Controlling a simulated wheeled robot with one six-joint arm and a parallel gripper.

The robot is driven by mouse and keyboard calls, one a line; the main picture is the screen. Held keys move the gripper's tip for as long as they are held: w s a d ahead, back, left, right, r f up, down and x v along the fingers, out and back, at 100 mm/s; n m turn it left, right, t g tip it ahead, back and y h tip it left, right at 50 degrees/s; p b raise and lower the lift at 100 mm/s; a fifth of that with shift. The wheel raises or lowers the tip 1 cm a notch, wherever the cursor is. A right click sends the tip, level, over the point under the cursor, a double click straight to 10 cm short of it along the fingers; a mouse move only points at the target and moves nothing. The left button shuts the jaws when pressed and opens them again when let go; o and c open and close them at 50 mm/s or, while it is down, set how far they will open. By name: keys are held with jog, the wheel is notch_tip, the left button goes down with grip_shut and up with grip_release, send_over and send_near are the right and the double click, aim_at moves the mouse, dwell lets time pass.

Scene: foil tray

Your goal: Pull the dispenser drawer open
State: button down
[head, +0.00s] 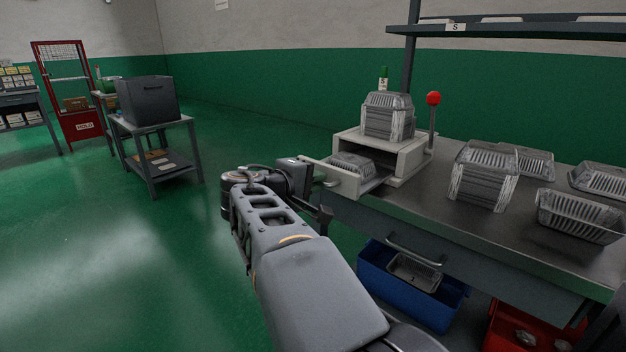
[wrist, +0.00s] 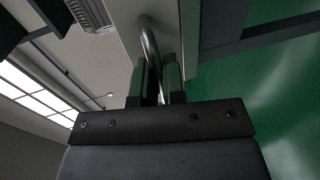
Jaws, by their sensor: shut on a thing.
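The pale dispenser (head: 411,158) stands on the workbench, with a stack of foil trays (head: 388,116) on top. Its drawer (head: 345,182) is drawn out to the left, and a foil tray (head: 352,162) shows inside it. The metal drawer handle (wrist: 149,42) is a curved bar on the drawer front (wrist: 133,18). My gripper (wrist: 158,72) is shut on this handle, with the bar between its two fingers. In the head view my gripper (head: 314,183) is at the drawer's front, and my wrist partly hides the grip.
The workbench (head: 440,188) carries more foil trays (head: 484,177) to the right. A red-knobbed lever (head: 433,99) rises beside the dispenser. Below are a bench drawer handle (head: 413,250), a blue bin (head: 405,300) and a red bin (head: 530,325). Green floor lies open to the left.

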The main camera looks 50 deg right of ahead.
jog(key=c, duration=1.2)
grip_release()
jog(key=shift+c, duration=0.2)
jog(key=shift+a, duration=0.1)
jog(key=p+v, duration=0.3)
jog(key=v, duration=1)
jog(key=shift+a+r+p, duration=0.2)
jog(key=shift+a+p, duration=0.1)
jog(key=shift+p, duration=0.05)
